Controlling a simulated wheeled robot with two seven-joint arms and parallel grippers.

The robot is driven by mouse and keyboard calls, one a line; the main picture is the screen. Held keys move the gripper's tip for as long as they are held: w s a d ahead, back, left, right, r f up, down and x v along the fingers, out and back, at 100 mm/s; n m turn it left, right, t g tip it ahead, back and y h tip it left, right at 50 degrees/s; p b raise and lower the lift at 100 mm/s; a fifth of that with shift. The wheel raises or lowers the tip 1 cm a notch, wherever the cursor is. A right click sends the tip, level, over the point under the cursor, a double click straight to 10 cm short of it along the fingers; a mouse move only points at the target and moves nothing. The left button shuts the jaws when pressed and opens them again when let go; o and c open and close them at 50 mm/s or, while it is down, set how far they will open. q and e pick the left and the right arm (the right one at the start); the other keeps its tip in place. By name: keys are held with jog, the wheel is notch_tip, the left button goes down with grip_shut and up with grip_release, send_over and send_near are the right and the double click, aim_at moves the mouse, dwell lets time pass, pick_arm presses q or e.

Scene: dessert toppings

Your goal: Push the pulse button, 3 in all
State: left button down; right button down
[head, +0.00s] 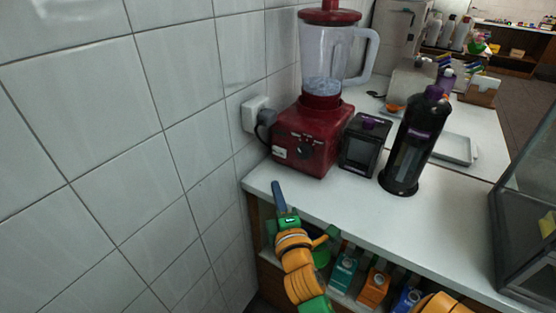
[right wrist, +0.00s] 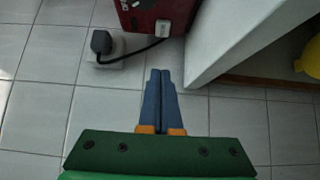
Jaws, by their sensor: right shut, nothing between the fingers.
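The red blender (head: 306,139) stands on the counter close to the tiled wall, its clear jug on top. Its front has a dark dial and small dark controls, with a pale switch or label (head: 279,153) at the lower left. I cannot tell for sure which is the pulse button. In the right wrist view the red base (right wrist: 150,14) shows at the top, with the pale part on it. My right gripper (head: 279,190) is shut and empty at the counter's front left edge, in front of and apart from the blender. It also shows in the right wrist view (right wrist: 161,72). My left gripper is not in view.
A wall plug (head: 257,115) with a dark cord sits left of the blender. A small black box (head: 363,144) and a tall black dispenser (head: 414,142) stand to its right. Cartons (head: 374,286) fill the shelf below. The counter's front (head: 390,218) is clear.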

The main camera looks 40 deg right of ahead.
send_near(275, 151)
jog(key=w, duration=0.2)
jog(key=w+a, duration=0.1)
jog(key=w, duration=0.1)
jog(key=shift+r, duration=0.1)
jog(key=shift+w+d+p, duration=0.25)
jog(key=shift+d, duration=0.35)
jog(key=shift+w+d+p, duration=0.25)
jog(key=shift+d, duration=0.35)
jog(key=shift+w+d, duration=0.15)
jog(key=shift+d, duration=0.35)
